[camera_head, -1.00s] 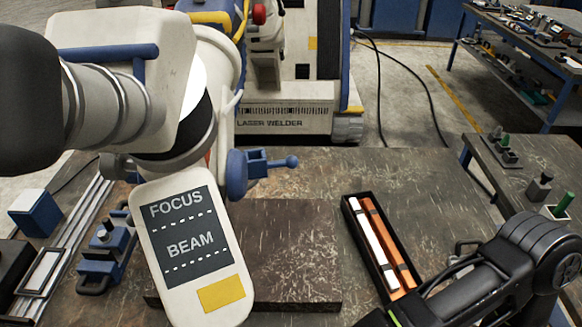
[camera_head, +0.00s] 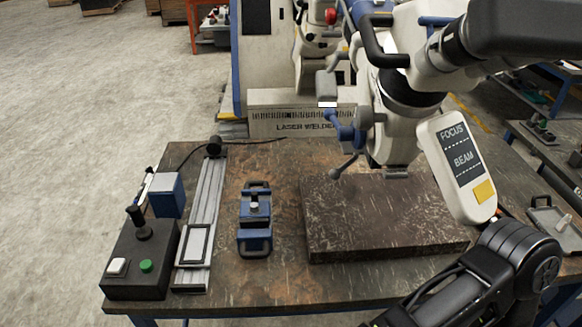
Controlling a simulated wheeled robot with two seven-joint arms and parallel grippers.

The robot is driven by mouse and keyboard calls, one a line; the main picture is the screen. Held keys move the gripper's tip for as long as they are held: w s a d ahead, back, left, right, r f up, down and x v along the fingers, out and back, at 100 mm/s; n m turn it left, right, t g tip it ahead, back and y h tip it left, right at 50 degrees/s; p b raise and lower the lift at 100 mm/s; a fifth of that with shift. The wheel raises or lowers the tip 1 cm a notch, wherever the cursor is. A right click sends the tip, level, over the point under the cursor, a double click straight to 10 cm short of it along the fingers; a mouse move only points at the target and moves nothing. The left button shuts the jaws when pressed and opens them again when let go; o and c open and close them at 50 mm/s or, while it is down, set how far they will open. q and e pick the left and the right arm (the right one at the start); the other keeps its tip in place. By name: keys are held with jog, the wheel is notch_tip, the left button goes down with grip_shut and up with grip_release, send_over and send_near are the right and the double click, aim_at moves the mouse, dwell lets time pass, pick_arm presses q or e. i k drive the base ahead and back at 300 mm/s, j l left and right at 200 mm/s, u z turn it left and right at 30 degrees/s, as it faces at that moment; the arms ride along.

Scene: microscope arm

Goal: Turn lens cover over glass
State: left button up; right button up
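The microscope head (camera_head: 410,120) hangs on a jointed white arm at the upper right. Its white panel (camera_head: 457,165) reads FOCUS and BEAM and has a yellow patch. Blue fittings (camera_head: 345,130) and a grey lever with a ball end (camera_head: 340,168) stick out on its left side. I cannot make out for sure which part is the lens cover. The glass under the head is not clearly visible. My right arm comes in at the lower right, below the panel.
A dark slab (camera_head: 385,225) lies on the workbench under the head. A blue clamp (camera_head: 255,220), a metal rail (camera_head: 203,220) and a black control box (camera_head: 143,258) stand to its left. A grey tray (camera_head: 555,232) lies at the right. Floor at the left is clear.

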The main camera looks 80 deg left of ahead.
aim_at(335, 173)
jog(key=k+l+u, duration=0.15)
jog(key=k+u, duration=0.1)
jog(key=u, duration=2.1)
jog(key=k+j+u, duration=0.1)
jog(key=j+u, duration=0.15)
jog(key=j, duration=0.3)
jog(key=j+u, duration=0.3)
jog(key=j, duration=0.2)
jog(key=k, duration=0.05)
